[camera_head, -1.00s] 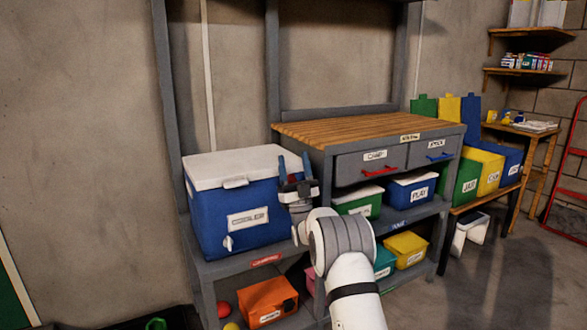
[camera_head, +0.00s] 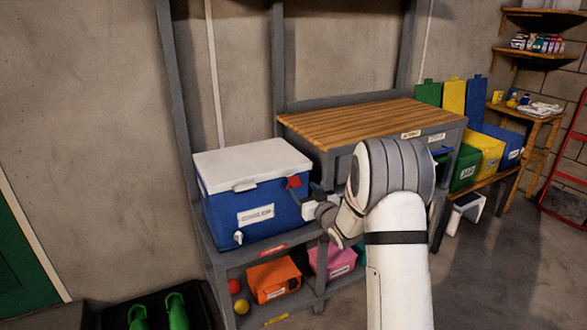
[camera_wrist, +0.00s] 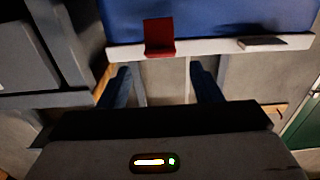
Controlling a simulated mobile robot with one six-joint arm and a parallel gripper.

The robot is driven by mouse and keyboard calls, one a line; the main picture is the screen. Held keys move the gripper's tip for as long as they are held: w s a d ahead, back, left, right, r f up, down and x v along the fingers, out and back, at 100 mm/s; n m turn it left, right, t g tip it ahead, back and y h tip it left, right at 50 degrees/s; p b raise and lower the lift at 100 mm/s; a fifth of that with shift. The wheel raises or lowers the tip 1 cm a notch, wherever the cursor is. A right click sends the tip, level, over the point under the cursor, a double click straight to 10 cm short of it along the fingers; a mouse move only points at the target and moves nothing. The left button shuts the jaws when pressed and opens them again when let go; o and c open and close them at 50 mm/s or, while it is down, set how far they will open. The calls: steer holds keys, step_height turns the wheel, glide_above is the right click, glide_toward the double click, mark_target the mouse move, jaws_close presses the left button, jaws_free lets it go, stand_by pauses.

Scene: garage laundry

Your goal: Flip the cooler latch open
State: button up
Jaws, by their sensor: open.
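The cooler (camera_head: 225,214) is a blue box with a white lid, which looks closed, on the shelf unit at left. A red latch (camera_head: 293,182) sits at its right end near the lid edge. In the wrist view the red latch (camera_wrist: 160,37) lies against the white lid strip (camera_wrist: 215,45), with the blue body (camera_wrist: 220,15) above it in the picture. My gripper (camera_head: 312,192) is just right of the latch. In the wrist view my gripper (camera_wrist: 162,86) is open and empty, its dark fingers apart, with the latch beyond the gap between them.
A wooden-topped workbench (camera_head: 370,117) stands right of the cooler. Below are an orange bin (camera_head: 272,276) and a pink bin (camera_head: 332,260). A black tray (camera_head: 100,318) with green boots is on the floor at left. Floor at right is open.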

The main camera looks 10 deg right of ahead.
mark_target(297, 185)
steer(key=shift+s+f, duration=0.15)
steer(key=shift+s, duration=0.05)
steer(key=shift+w+a+f, duration=0.1)
steer(key=shift+w, duration=0.2)
steer(key=x, duration=0.7)
steer(key=shift+b, duration=0.4)
steer(key=shift+c, duration=0.2)
steer(key=shift+f, duration=0.1)
steer(key=c, duration=0.9)
